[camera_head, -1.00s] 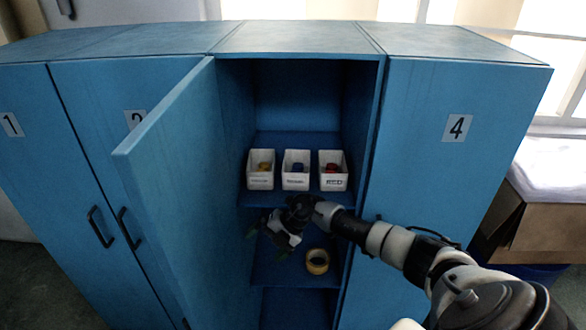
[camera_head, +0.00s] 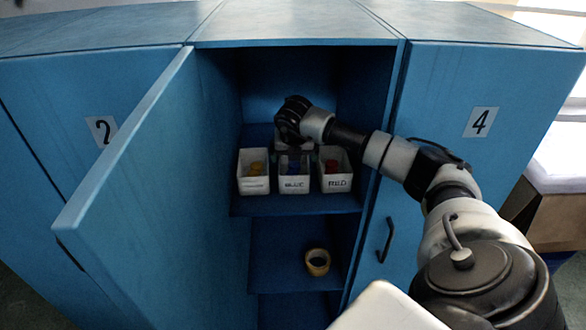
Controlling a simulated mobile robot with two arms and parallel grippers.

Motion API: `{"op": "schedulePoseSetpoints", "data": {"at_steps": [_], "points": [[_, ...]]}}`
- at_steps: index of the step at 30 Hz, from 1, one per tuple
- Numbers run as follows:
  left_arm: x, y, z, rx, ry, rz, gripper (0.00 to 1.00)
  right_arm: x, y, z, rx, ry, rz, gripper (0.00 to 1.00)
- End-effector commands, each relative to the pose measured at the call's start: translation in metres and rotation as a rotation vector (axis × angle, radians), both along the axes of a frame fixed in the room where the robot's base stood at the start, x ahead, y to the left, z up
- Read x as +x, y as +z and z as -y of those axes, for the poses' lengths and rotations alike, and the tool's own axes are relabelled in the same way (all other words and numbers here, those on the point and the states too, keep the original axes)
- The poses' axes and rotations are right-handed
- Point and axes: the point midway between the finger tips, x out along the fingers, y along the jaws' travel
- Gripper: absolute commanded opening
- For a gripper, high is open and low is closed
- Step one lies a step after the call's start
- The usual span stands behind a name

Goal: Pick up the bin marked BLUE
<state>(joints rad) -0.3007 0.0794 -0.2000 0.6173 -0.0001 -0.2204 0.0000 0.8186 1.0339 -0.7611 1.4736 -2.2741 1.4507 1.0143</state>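The bin marked BLUE (camera_head: 294,184) is a small white open bin with a blue item in it. It stands on the upper shelf between two similar white bins. My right gripper (camera_head: 290,132) is inside the locker, just above and behind the BLUE bin. Its wrist faces me and hides the fingers, so I cannot tell whether it is open or touching the bin. My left gripper is not in view.
The left bin (camera_head: 253,184) holds yellow items and the bin marked RED (camera_head: 336,183) holds red ones. The open locker door (camera_head: 135,190) stands at the left. A tape roll (camera_head: 318,262) lies on the lower shelf. Locker 4 (camera_head: 460,180) is closed at the right.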

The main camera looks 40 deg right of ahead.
Motion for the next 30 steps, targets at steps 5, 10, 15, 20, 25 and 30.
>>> {"op": "schedulePoseSetpoints", "data": {"at_steps": [5, 10, 15, 20, 25, 30], "points": [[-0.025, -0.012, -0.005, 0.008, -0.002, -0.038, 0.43, 0.005, -0.016, 0.003, 0.001, 0.002, 0.001, 1.0], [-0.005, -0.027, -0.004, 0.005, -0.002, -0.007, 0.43, 0.012, -0.038, 0.012, 0.001, 0.0, 0.0, 1.0], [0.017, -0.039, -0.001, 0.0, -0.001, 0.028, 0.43, 0.019, -0.058, 0.019, 0.001, 0.002, -0.001, 1.0], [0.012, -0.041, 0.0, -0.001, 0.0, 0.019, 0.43, 0.021, -0.06, 0.021, 0.001, 0.003, 0.001, 1.0], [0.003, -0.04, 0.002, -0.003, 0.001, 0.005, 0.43, 0.021, -0.059, 0.021, 0.001, 0.003, 0.001, 1.0], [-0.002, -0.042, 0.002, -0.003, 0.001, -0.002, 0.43, 0.02, -0.06, 0.021, 0.001, 0.003, 0.0, 1.0]]}}
